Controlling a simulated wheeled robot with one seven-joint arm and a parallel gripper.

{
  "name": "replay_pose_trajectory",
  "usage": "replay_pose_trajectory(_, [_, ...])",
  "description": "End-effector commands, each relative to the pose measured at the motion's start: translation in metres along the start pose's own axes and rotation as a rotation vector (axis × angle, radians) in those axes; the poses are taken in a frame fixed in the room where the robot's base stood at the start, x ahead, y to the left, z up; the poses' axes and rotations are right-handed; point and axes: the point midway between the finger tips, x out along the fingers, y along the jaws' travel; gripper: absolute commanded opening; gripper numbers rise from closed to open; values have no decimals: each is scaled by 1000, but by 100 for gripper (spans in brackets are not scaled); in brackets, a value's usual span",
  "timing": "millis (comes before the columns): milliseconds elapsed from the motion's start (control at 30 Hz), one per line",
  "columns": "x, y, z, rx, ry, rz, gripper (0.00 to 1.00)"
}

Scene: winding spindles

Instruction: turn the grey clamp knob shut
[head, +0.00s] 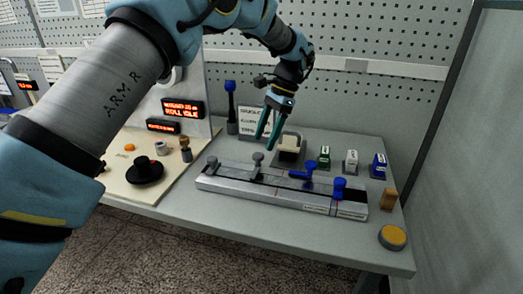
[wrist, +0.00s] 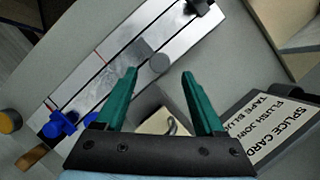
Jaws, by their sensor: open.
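A grey knob (head: 258,157) stands on the long metal splicing block (head: 235,181), near its middle left. It shows as a grey round top (wrist: 159,64) in the wrist view, beside a grey bar. A second grey knob (head: 212,161) is at the block's left end. Two blue knobs (head: 310,167) (head: 339,184) are on the right part. My gripper (head: 264,143) points down with green fingers apart, just above and beside the middle grey knob. In the wrist view, the knob lies just beyond the gap between the fingertips (wrist: 160,73). I cannot tell how far the clamp is turned.
A tape dispenser (head: 290,145) and small green, white and blue boxes (head: 324,156) stand behind the block. A splice card (head: 254,122) stands at the back. A yellow round button (head: 392,237) is at the front right. The bench front is clear.

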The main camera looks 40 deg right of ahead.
Motion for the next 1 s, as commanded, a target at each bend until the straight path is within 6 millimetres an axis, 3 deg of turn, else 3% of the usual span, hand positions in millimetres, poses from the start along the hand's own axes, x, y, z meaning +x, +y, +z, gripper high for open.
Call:
replay_pose_trajectory(200, [-40, 0, -2, 1, 4, -1, 71])
replay_pose_trajectory(400, [-59, 0, -1, 0, 2, 0, 71])
replay_pose_trajectory(1000, [-62, 0, 0, 1, 0, 0, 71])
